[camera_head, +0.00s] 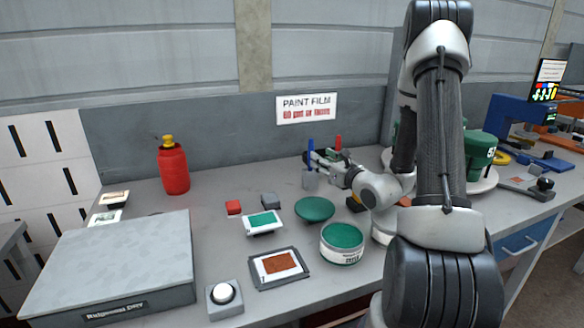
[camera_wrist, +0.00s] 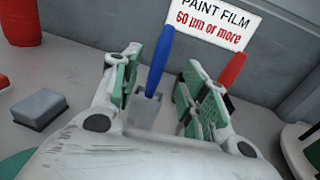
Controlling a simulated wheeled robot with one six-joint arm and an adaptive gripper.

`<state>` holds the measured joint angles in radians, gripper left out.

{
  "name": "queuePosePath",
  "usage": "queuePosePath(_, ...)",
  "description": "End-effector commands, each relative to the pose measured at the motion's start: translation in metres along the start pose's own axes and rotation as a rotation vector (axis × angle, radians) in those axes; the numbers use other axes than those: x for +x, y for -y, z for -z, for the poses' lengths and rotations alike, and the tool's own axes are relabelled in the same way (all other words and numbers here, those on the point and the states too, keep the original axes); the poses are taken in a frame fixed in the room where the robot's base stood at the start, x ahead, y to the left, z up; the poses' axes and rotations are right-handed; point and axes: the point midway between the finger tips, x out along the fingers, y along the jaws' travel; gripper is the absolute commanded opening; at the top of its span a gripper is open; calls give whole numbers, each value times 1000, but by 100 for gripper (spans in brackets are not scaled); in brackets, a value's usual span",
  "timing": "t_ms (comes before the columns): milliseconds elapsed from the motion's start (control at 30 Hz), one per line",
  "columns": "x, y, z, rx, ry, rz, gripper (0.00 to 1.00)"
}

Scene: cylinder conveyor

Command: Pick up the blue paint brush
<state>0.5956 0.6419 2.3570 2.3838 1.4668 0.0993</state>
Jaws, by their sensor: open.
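The blue paint brush (camera_head: 311,150) stands upright in a small grey holder (camera_head: 310,180) toward the back of the bench. In the wrist view the blue brush (camera_wrist: 159,58) leans slightly and rises between the two finger pads, nearer the left one. Its lower end sits in the grey holder (camera_wrist: 145,108). My gripper (camera_wrist: 158,88) is open, with green-padded fingers spread and nothing held between them. In the head view my gripper (camera_head: 322,160) is beside the brush. I cannot tell whether a finger touches the brush.
A red brush (camera_wrist: 233,70) stands just right of my right finger. A grey block (camera_wrist: 40,109) lies to the left. The wall sign (camera_head: 306,108) is behind. A green-filled tin (camera_head: 342,243), a green disc (camera_head: 314,208) and a red bottle (camera_head: 173,167) stand on the bench.

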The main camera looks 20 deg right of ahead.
Motion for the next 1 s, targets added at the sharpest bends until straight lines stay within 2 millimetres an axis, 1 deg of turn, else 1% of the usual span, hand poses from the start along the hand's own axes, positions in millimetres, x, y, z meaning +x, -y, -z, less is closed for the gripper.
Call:
queuePosePath(267,31,1,1,1,1,4,44)
queuePosePath(433,58,0,1,0,2,3,44)
queuePosePath(533,71,0,1,1,1,2,44)
queuePosePath(633,77,1,1,2,0,5,44)
queuePosePath(833,77,1,1,2,0,5,44)
queuePosePath(967,77,1,1,2,0,4,20)
queuePosePath(1000,77,1,1,2,0,4,13)
